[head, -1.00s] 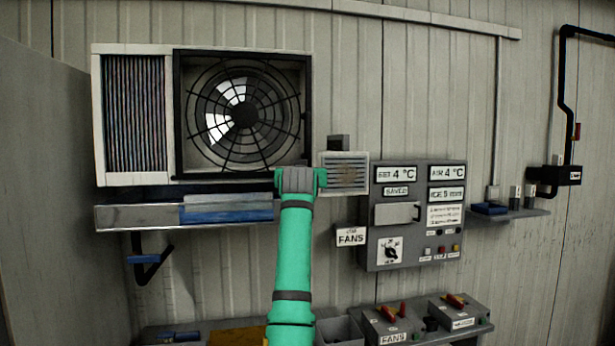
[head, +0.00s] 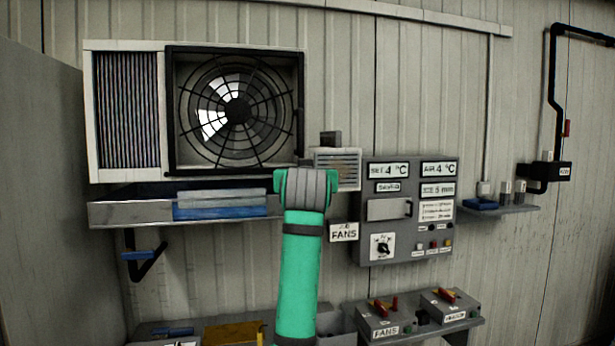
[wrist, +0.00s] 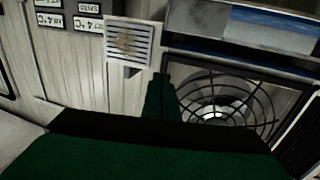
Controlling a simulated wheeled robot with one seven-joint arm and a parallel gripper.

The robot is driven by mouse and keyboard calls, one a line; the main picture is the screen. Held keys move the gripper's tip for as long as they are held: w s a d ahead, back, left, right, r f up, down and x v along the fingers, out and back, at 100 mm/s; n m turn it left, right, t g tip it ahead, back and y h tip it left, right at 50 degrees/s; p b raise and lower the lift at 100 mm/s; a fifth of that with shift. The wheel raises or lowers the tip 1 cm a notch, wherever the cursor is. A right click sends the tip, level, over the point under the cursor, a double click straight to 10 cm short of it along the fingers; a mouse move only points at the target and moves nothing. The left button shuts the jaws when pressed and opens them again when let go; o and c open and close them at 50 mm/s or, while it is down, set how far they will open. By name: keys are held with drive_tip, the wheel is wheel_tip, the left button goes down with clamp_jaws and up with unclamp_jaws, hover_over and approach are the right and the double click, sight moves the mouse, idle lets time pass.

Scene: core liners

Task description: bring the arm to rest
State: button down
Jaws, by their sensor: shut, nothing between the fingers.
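My arm (head: 300,265) rises green and grey from the bottom middle of the head view, its grey joint in front of the wall below the fan unit. My gripper is hidden behind that joint in the head view. In the wrist view my gripper (wrist: 160,82) shows as a dark green upright shape above a wide green body, its fingers together with nothing seen between them. The wrist picture is upside down. The fan (wrist: 220,115) lies just right of the fingers there, and a louvred vent (wrist: 130,43) lies up and left. I see no contact with either.
The caged fan unit (head: 168,112) is above a metal tray (head: 130,213). A control panel (head: 408,210) and a FANS sign (head: 344,232) are right of my arm. Switch boxes (head: 385,318) stand on a low shelf.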

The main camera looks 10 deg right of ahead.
wheel_tip(320, 180, down, 34)
drive_tip(key=a+r, duration=0.1)
drive_tip(key=a, duration=0.2)
drive_tip(key=s+a+f+n, duration=0.1)
drive_tip(key=s+f, duration=0.4)
drive_tip(key=f, duration=0.4)
drive_tip(key=s+a+f+g+y, duration=0.15)
drive_tip(key=s+f, duration=0.25)
drive_tip(key=f, duration=0.4)
drive_tip(key=s+a+f+n+t+h, duration=0.1)
drive_tip(key=s+f, duration=0.4)
drive_tip(key=f, duration=0.4)
drive_tip(key=s+a+f+y, duration=0.15)
drive_tip(key=s+f, duration=0.25)
drive_tip(key=s, duration=0.4)
drive_tip(key=s+a+f, duration=0.2)
drive_tip(key=s+f, duration=0.3)
drive_tip(key=s, duration=0.4)
drive_tip(key=s+a+f, duration=0.2)
drive_tip(key=s+f, duration=0.2)
drive_tip(key=s, duration=0.4)
drive_tip(key=s+a+r, duration=0.1)
drive_tip(key=s+r, duration=0.1)
drive_tip(key=s, duration=1.1)
drive_tip(key=s+a+r+g+y, duration=0.1)
drive_tip(key=s+a+r, duration=0.1)
drive_tip(key=s, duration=1.1)
drive_tip(key=shift+r, duration=0.8)
drive_tip(key=shift+g, duration=0.25)
